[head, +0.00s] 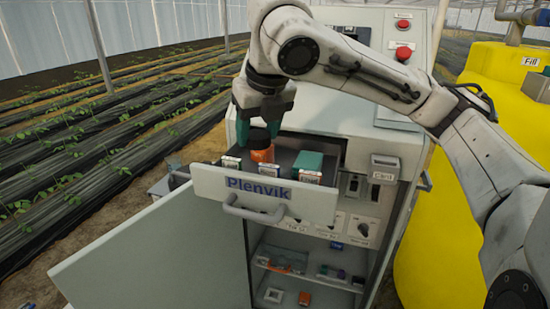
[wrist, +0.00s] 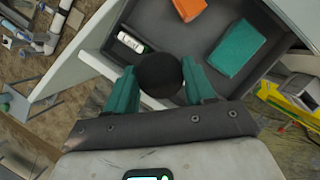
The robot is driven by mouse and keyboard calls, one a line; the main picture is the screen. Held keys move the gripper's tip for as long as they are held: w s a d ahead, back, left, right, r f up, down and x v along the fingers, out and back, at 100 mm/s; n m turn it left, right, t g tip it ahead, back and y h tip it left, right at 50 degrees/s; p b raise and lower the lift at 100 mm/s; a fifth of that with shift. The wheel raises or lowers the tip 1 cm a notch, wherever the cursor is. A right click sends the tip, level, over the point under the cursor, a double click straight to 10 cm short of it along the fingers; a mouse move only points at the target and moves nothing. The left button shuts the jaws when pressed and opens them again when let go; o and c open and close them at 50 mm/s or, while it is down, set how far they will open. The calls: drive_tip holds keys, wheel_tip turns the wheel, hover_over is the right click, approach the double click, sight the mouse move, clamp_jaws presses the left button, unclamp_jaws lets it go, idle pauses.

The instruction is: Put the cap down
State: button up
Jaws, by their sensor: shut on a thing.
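In the drawer lie an orange item (wrist: 188,8), a teal box (wrist: 238,48) and a small white-labelled item (wrist: 131,42).
The drawer's handle (head: 254,214) sticks out at the front. A cabinet door (head: 165,262) stands open at lower left, and shelves below hold small items. A yellow tank (head: 440,225) stands at the right. Part of the grey drawer floor is bare.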

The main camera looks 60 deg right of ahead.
drive_tip(key=d+f, duration=0.6)
drive_tip(key=d, duration=0.1)
drive_tip(key=shift+s+f, duration=0.15)
drive_tip(key=shift+f, duration=0.15)
drive_tip(key=shift+d+f, duration=0.25)
drive_tip(key=shift+f, duration=0.95)
drive_tip(key=shift+c, duration=0.5)
drive_tip(key=shift+f, duration=0.55)
drive_tip(key=shift+f, duration=0.15)
drive_tip(key=o, duration=0.8)
drive_tip(key=shift+c, duration=0.2)
drive_tip(key=o, duration=0.4)
drive_tip(key=shift+o, duration=0.2)
